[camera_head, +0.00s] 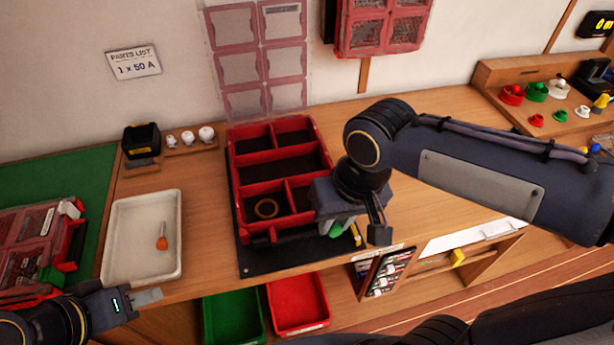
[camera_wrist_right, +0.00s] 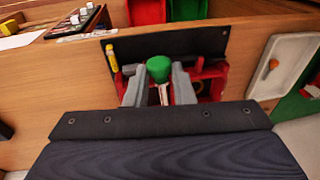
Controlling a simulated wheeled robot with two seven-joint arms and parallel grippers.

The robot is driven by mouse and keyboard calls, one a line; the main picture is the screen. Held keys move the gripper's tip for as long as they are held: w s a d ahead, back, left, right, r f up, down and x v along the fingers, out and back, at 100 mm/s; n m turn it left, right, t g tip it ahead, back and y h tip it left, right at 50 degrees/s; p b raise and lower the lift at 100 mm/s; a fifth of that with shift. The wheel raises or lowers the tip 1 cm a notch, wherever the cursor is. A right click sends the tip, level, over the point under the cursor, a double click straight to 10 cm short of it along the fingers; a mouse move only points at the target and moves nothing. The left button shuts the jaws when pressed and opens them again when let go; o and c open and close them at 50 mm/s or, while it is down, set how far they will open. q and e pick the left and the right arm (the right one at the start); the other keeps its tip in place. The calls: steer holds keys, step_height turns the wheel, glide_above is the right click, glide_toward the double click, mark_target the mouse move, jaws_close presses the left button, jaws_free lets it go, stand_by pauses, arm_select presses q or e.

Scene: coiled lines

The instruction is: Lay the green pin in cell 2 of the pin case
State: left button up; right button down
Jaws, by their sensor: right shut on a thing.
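The pin case (camera_head: 232,165) is an open red case with several cells, on a dark mat in mid-table in the head view. A tan ring lies in its front left cell. I cannot read any cell numbers. My right gripper (camera_head: 358,228) is over the case's front right corner and hides part of it. In the right wrist view my right gripper (camera_wrist_right: 159,88) is shut on the green pin (camera_wrist_right: 160,67), with the green head showing between the fingers. My left gripper (camera_head: 146,298) is at the lower left, away from the case; its finger gap is not clear.
A white tray (camera_head: 112,235) with an orange-handled item stands left of the case. A yellow marker (camera_wrist_right: 111,58) lies on the dark mat (camera_head: 290,258). Green (camera_head: 232,318) and red (camera_head: 298,303) bins sit below the table's front edge. My right arm spans the right side.

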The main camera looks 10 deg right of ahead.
steer(key=shift+w, duration=0.2)
steer(key=w+f, duration=0.3)
steer(key=w, duration=0.1)
steer(key=w+f+p, duration=0.1)
steer(key=w+f, duration=0.2)
steer(key=w, duration=0.1)
steer(key=w+d+f+p, duration=0.1)
steer(key=w+f, duration=0.2)
steer(key=w, duration=0.2)
steer(key=shift+w+f, duration=0.1)
steer(key=shift+f, duration=0.1)
step_height(320, 180, down, 3)
steer(key=shift+w+f, duration=0.15)
steer(key=shift+f, duration=0.05)
